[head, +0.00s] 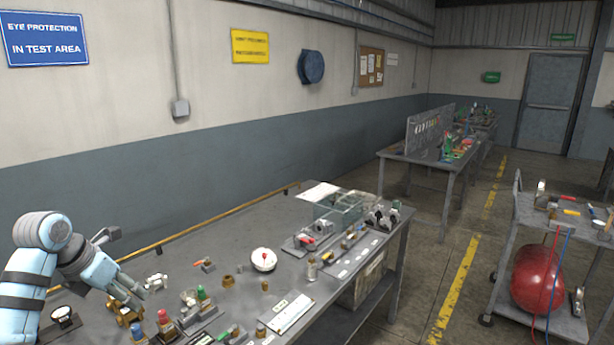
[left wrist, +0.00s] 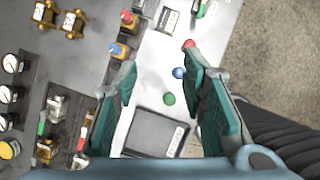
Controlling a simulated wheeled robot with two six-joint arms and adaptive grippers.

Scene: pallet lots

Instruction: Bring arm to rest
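My left arm comes in at the left of the head view, light blue with dark bands, bent over the near left part of the grey workbench (head: 230,295). My left gripper (head: 138,296) is low over the small fittings there. In the left wrist view the left gripper (left wrist: 160,68) shows two teal-padded fingers spread apart with nothing held between them. Beyond and below them are a pale panel (left wrist: 140,75) with red, blue and green knobs and a dark square box (left wrist: 155,135). My right gripper is in neither view.
Valves, gauges and fittings crowd the bench's near left. A white round dial (head: 263,259) and a clear case (head: 340,210) stand further along. The floor aisle between is clear.

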